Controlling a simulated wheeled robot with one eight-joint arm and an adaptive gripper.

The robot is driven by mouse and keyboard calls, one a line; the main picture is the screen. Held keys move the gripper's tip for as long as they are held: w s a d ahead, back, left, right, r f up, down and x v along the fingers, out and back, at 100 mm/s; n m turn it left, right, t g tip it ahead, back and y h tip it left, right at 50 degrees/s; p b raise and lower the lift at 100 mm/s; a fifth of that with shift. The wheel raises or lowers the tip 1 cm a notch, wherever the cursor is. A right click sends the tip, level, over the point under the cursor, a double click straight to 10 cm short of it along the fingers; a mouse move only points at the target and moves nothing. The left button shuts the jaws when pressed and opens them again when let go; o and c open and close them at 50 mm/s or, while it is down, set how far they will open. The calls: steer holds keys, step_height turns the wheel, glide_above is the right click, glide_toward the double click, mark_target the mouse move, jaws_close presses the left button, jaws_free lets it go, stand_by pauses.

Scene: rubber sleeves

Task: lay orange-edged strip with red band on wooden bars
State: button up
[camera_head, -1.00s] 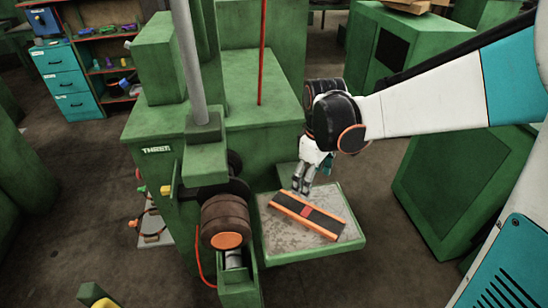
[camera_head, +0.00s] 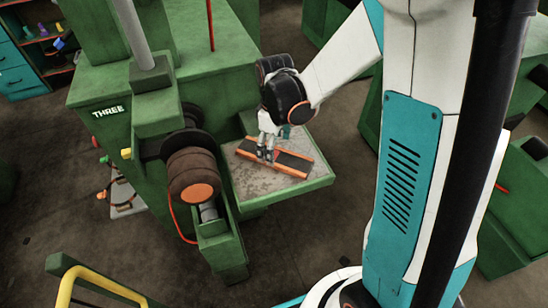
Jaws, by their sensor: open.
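The orange-edged strip (camera_head: 292,163) lies flat on the grey top of a green-rimmed tray (camera_head: 262,198) in the camera_head view. It is dark along its middle with orange along its long edges. A bit of its red band (camera_head: 276,154) shows beside my fingers. My gripper (camera_head: 265,157) points down at the strip, with its fingertips at the strip near the red band. The gripper is open; I cannot tell whether the fingers touch the strip. The fingers hide part of the strip. I see no wooden bars that I can make out.
A green machine marked THREE (camera_head: 108,112) stands left of the tray, with a brown roller (camera_head: 193,174) close to the tray's left side. A yellow rail (camera_head: 95,282) is at the lower left. Dark floor (camera_head: 310,225) lies open in front of the tray.

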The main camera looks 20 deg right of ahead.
step_height(320, 180, down, 4)
steer(key=shift+w+r+b, duration=0.15)
steer(key=shift+r+b, duration=0.05)
steer(key=shift+b, duration=0.15)
steer(key=c, duration=1.2)
steer(key=shift+o, duration=0.2)
steer(key=shift+r, duration=0.15)
step_height(320, 180, up, 20)
steer(key=p, duration=0.4)
